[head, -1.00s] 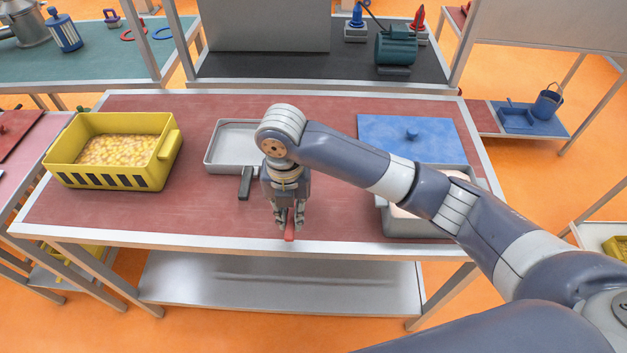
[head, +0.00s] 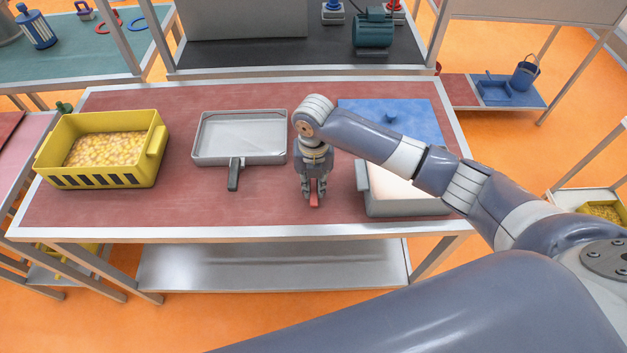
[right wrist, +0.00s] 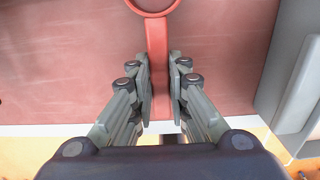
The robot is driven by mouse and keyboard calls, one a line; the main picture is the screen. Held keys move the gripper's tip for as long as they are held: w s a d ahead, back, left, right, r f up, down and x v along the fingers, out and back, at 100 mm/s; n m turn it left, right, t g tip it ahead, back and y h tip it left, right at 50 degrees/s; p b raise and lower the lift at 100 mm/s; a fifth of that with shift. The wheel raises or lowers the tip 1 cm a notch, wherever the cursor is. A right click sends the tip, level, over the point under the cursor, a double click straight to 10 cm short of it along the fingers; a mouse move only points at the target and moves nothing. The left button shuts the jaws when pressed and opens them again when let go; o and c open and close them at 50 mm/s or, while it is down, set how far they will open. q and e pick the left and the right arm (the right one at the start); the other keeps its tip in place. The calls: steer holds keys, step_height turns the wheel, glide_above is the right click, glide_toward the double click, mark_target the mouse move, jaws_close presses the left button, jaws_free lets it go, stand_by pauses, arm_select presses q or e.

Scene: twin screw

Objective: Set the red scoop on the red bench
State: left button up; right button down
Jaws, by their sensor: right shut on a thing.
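The red bench (head: 262,206) has a red top with a pale metal rim. My right gripper (head: 315,196) points down over its front right part, shut on the handle of the red scoop (head: 315,204). In the right wrist view the scoop's handle (right wrist: 157,60) runs between the two fingers, and its round bowl lies at the top edge, partly cut off. In the head view the gripper hides most of the scoop. I cannot tell whether the scoop touches the bench top. My left gripper is not in view.
On the bench stand a yellow crate (head: 100,178) of yellowish pieces at left, a grey pan (head: 240,156) with a dark handle, a light grey bin (head: 405,207) close right of the gripper, and a blue lid (head: 365,112) behind. The front middle is clear.

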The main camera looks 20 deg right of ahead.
mark_target(313, 186)
steer(key=shift+f, duration=0.2)
steer(key=c, duration=1.5)
jaws_free()
steer(key=shift+c, duration=0.2)
steer(key=shift+r, duration=0.1)
step_height(313, 186, up, 12)
steer(key=b, duration=0.2)
steer(key=shift+r, duration=0.15)
